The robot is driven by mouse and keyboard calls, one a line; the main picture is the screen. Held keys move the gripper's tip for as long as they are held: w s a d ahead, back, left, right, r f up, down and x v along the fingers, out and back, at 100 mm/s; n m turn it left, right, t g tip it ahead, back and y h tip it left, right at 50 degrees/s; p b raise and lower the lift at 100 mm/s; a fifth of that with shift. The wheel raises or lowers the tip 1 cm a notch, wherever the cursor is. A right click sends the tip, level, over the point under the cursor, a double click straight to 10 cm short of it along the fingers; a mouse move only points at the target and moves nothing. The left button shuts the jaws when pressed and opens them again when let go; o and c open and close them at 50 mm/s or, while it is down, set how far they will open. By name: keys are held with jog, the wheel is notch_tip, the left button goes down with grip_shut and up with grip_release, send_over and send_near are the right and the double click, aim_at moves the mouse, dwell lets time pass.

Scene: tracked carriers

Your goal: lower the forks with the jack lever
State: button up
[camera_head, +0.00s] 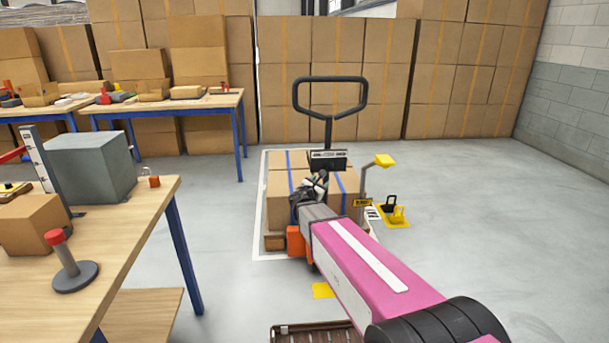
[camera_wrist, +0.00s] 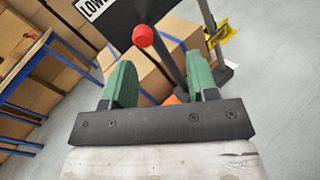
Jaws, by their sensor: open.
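The pallet jack's black loop handle (camera_head: 330,112) stands upright in the middle of the head view, with a dark labelled plate (camera_head: 327,161) below the loop. In the wrist view the plate (camera_wrist: 125,17) shows a partly cut-off label beginning "LOW". The jack lever's red knob (camera_wrist: 143,36) shows in front of the plate. My gripper (camera_wrist: 153,80) has two green fingers, open and apart. The knob appears between them in the picture, beyond their tips, and I see no contact. In the head view my gripper (camera_head: 312,188) is just below the plate. The forks are hidden.
Cartons (camera_head: 290,178) with blue straps stand on a pallet behind the jack. A yellow-topped post (camera_head: 384,161) stands right of my arm. A wooden workbench (camera_head: 130,215) is at the left. Open floor (camera_head: 470,220) lies to the right.

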jog(key=shift+n+t+y, duration=0.3)
jog(key=shift+n+t, duration=0.1)
jog(key=shift+n, duration=0.2)
jog(key=x, duration=0.3)
jog(key=a+x, duration=0.1)
jog(key=x, duration=0.2)
jog(key=w+x, duration=0.1)
jog(key=x, duration=0.3)
jog(key=shift+w+a+r, duration=0.1)
jog(key=shift+a+r, duration=0.1)
jog(key=shift+a, duration=0.1)
grip_shut()
